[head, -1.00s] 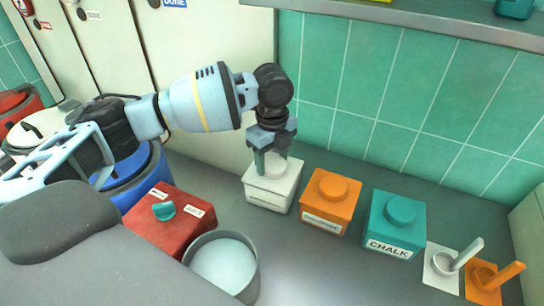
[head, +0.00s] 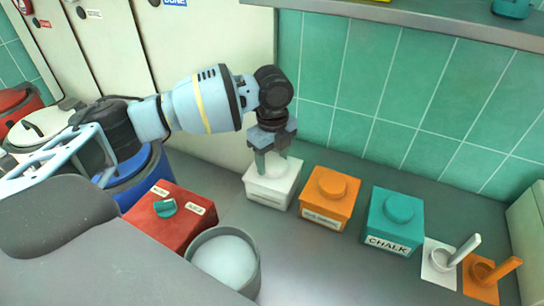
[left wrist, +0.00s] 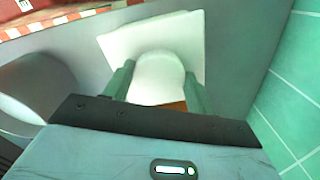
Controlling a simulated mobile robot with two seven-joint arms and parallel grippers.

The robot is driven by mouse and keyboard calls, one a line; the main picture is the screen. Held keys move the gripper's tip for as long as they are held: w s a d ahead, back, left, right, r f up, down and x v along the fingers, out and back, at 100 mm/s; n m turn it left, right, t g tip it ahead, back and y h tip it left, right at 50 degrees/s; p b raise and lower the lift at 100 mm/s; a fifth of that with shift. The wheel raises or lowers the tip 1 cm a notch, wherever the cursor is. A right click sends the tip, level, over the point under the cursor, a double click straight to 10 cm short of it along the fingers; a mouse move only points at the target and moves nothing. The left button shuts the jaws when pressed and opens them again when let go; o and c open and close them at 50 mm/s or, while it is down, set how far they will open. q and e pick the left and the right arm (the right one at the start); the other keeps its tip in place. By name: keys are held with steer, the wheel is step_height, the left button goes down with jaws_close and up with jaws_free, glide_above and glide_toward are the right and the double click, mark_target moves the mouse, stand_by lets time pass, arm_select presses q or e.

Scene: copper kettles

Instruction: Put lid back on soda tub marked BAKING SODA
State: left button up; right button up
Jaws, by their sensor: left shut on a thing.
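A white square tub (head: 270,192) stands on the grey counter, its front label too small to read. A white lid with a round knob sits on its top or right at it; I cannot tell if it is fully seated. In the left wrist view the square white lid (left wrist: 118,42) shows with its knob (left wrist: 160,78) between my fingers. My left gripper (head: 271,163) points down over the tub and is shut on the knob. The fingers hide part of the lid. My right gripper is not in view.
To the right stand an orange lidded tub (head: 325,210) and a teal tub marked CHALK (head: 393,232), then white (head: 440,262) and orange (head: 482,285) holders. In front are a red box (head: 165,218) and a grey pot (head: 225,260). A tiled wall is behind.

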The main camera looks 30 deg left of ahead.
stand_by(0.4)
arm_select(q)
steer(key=o, duration=1.1)
steer(key=shift+c, duration=0.2)
step_height(320, 180, up, 8)
steer(key=shift+f, duration=0.1)
steer(key=shift+f, duration=0.1)
